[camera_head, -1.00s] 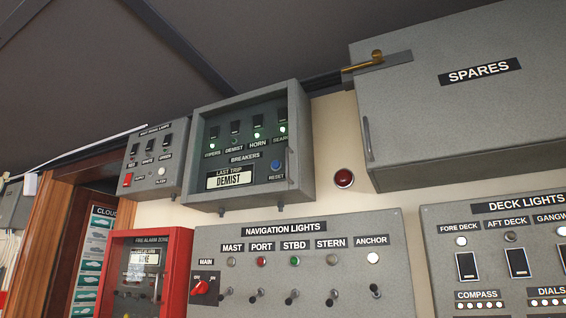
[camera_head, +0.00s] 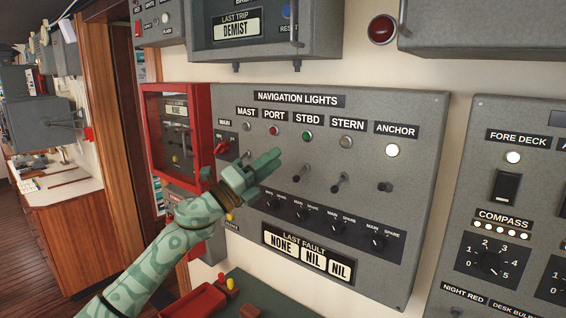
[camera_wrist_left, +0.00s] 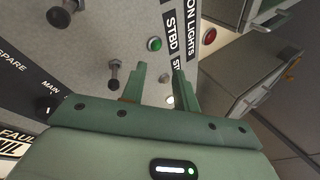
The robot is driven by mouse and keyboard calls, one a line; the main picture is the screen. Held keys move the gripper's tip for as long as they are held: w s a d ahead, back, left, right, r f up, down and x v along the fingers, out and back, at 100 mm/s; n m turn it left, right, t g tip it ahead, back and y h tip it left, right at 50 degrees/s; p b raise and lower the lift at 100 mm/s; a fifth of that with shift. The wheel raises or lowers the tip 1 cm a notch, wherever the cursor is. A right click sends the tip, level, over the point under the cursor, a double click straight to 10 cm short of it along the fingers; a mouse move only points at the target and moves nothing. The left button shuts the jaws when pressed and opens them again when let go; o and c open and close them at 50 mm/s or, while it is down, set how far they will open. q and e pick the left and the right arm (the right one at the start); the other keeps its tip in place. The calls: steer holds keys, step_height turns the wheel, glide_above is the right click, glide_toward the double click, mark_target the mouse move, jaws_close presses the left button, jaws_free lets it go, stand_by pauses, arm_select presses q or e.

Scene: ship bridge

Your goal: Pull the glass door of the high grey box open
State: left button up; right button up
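The high grey box (camera_head: 330,42) is at the top of the head view, cut off by the upper edge. Its lower front shows a glass pane with a "LAST TRIP DEMIST" plate behind it and a vertical handle (camera_head: 295,24) at the right of the door. The door looks shut. My left gripper (camera_head: 272,163) is below the box, in front of the navigation lights panel. In the left wrist view its two fingers (camera_wrist_left: 158,66) stand apart with nothing between them. A corner of a grey box shows at the top of that view. My right gripper is out of view.
The navigation lights panel (camera_head: 420,160) has protruding switches close to my left gripper. A red-framed box (camera_head: 148,125) is left of it. A red lamp (camera_head: 382,29) and another grey box (camera_head: 480,35) are at upper right. A wooden doorway is further left.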

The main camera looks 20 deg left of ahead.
mark_target(284, 18)
arm_select(q)
steer(key=s+a+r+m+g+h+p, duration=0.1)
steer(key=s+r+m+g+h, duration=0.15)
steer(key=r+m, duration=0.5)
steer(key=s+a+r+m+g+h, duration=0.1)
steer(key=r+m+g, duration=0.3)
steer(key=r, duration=0.6)
steer(key=s+a+r+m+g+y+p, duration=0.1)
steer(key=s+a+r+y, duration=0.1)
steer(key=s+a+r, duration=0.3)
steer(key=s+a+r+m+y+p, duration=0.1)
steer(key=s+a+r+m, duration=0.1)
steer(key=r, duration=0.4)
steer(key=p+x, duration=0.4)
steer(key=x, duration=1.2)
steer(key=shift+f, duration=0.1)
steer(key=shift+a, duration=0.1)
jaws_close()
